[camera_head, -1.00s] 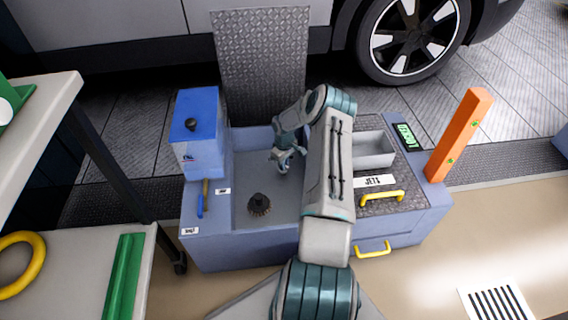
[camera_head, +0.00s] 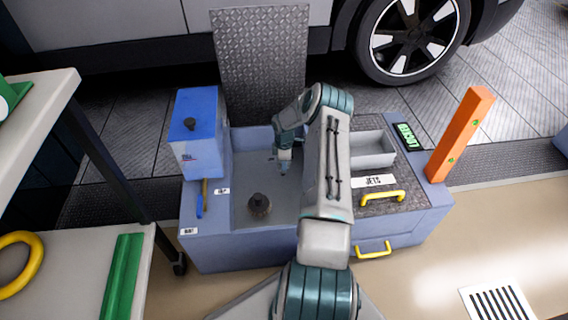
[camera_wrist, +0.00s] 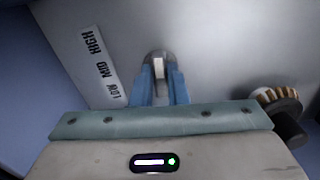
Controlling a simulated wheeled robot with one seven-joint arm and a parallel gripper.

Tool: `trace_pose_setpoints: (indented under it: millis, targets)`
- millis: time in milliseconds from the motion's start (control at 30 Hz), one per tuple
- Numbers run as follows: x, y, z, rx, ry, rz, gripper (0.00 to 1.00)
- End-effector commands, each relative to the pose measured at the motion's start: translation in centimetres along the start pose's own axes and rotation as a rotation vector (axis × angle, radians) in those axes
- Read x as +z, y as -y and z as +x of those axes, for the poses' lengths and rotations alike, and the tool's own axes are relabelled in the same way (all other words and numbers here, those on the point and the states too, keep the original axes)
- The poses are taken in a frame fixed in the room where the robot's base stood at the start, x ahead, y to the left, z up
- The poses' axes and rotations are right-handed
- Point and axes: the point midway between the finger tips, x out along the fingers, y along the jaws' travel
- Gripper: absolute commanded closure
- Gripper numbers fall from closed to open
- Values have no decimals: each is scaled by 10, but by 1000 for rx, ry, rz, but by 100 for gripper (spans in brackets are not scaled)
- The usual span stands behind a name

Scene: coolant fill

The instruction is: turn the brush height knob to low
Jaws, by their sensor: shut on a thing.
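The brush height knob (camera_wrist: 158,56) shows in the wrist view as a round grey dial with a pale raised grip. A white label (camera_wrist: 98,66) reading HIGH, MID, LOW runs along its left. My gripper (camera_wrist: 160,82) has its blue fingers shut on the knob's grip. In the head view my gripper (camera_head: 283,168) points down inside the grey basin of the blue machine. The knob cannot be made out there, and I cannot tell which mark it points to.
A round brush (camera_head: 260,206) stands in the basin, and it also shows at the right of the wrist view (camera_wrist: 277,104). A blue tank (camera_head: 198,130) stands at the left and an orange post (camera_head: 461,133) at the right. A display (camera_head: 407,136) appears to read LOCKED.

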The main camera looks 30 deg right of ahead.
Motion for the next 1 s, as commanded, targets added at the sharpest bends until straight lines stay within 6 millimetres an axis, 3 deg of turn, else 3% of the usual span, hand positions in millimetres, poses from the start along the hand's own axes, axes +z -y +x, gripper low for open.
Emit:
trace_pose_setpoints:
  millis: [300,800,833,900,1000]
  targets:
    - [0,-1,0,1,0,-112,100]
    - [0,-1,0,2,0,-132,100]
    - [0,-1,0,2,0,-131,81]
    - [0,-1,0,2,0,-131,65]
    - [0,-1,0,2,0,-130,65]
